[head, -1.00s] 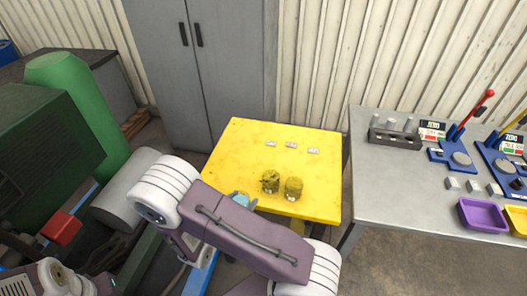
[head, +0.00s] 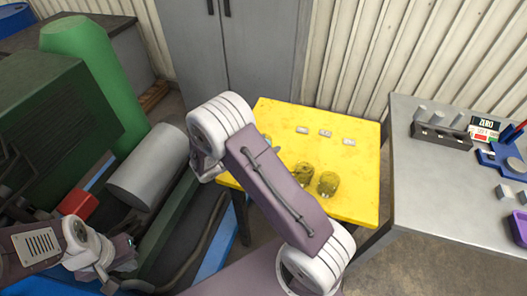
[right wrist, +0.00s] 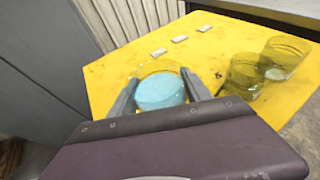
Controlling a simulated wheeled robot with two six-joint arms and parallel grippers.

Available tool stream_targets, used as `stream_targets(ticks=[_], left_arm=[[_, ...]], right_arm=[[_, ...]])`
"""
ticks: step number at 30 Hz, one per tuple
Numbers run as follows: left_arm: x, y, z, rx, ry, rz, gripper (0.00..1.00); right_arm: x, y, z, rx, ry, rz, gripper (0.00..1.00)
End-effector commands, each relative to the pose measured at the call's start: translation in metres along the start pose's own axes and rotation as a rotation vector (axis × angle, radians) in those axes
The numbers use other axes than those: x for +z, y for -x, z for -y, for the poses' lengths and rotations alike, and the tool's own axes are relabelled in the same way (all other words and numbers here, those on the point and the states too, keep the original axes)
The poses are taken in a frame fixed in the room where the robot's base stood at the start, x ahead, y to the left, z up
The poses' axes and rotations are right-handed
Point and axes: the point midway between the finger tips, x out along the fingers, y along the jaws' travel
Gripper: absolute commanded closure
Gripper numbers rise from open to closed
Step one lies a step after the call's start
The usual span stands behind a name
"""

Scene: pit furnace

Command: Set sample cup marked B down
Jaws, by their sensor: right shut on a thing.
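My right gripper (right wrist: 163,97) is shut on a clear, yellowish cup (right wrist: 170,67) with light blue contents, one finger on each side. No letter shows on this cup, and I cannot tell whether its base touches the yellow table (right wrist: 112,75). In the head view my right forearm hides most of it; only a bit of blue (head: 277,149) shows, behind and left of two other cups. Three white tags lie in a row at the table's back, one of them the left tag (head: 302,130). My left gripper (head: 125,262) is at the lower left, its jaws unclear.
Two yellowish cups, the left one (head: 303,172) and the right one (head: 328,183), stand near the table's front. A grey bench (head: 420,185) with a rack (head: 441,135) stands at right. Grey cabinets (head: 240,60) stand behind. The table between tags and cups looks clear.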

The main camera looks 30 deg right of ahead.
Motion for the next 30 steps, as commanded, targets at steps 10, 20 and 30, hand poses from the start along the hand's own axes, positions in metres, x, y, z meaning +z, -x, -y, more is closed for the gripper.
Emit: stream_targets(ticks=[10,20,30], left_arm=[[0.0,-0.002,0.0,0.0,0.0,0.0,1.0],[0.001,-0.005,0.0,0.0,0.0,0.0,1.0],[0.001,-0.007,0.0,0.0,0.0,0.0,1.0]], right_arm=[[-0.017,-0.002,-0.023,0.0,0.002,0.001,0.83],[-0.052,-0.016,-0.022,0.001,0.0,0.001,0.83],[-0.054,-0.017,-0.022,0.001,0.0,0.0,0.27]])
